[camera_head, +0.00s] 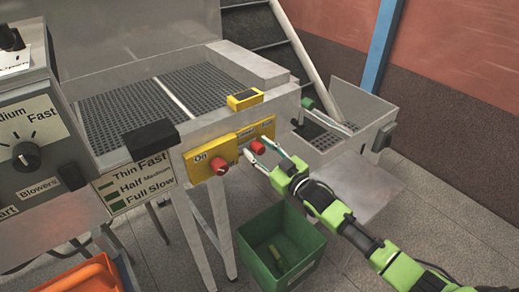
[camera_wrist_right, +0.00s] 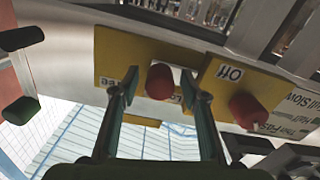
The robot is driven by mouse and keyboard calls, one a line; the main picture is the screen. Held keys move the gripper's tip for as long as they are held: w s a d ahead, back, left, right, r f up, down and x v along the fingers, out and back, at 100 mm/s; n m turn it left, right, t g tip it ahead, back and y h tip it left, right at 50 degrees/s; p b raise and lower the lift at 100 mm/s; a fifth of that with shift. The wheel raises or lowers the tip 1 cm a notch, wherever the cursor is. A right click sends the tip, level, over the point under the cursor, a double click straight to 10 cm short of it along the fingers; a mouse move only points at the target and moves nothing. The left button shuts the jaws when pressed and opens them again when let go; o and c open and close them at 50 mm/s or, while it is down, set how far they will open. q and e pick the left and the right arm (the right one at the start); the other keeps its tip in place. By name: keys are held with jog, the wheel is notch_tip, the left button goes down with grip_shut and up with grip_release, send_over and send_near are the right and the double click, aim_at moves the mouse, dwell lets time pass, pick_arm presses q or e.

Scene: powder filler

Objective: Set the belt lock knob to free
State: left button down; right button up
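A yellow control panel (camera_head: 257,135) on the front of the machine carries the belt lock knob (camera_head: 257,149), which is red. In the wrist view the knob (camera_wrist_right: 159,82) sits between two white labels that are partly hidden by my fingers. My right gripper (camera_head: 263,154) is open, with one finger on each side of the knob. In the wrist view a gap shows between each fingertip and the knob. My left gripper is not in view.
A second red knob (camera_head: 220,166) sits on a yellow On/Off panel (camera_head: 200,163) close to the left. A green bin (camera_head: 310,240) stands below. A dark block (camera_head: 151,139) and a grey blower panel (camera_head: 30,125) are at the left. A metal tray (camera_head: 365,103) stands at the right.

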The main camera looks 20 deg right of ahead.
grip_shut()
jog(key=d, duration=0.1)
jog(key=w+d+b, duration=0.1)
jog(key=d, duration=0.2)
jog(key=shift+w+d+b, duration=0.1)
jog(key=shift+w+b, duration=0.15)
jog(key=shift+b, duration=0.1)
jog(key=shift+o, duration=0.7)
grip_release()
jog(key=shift+d, duration=0.15)
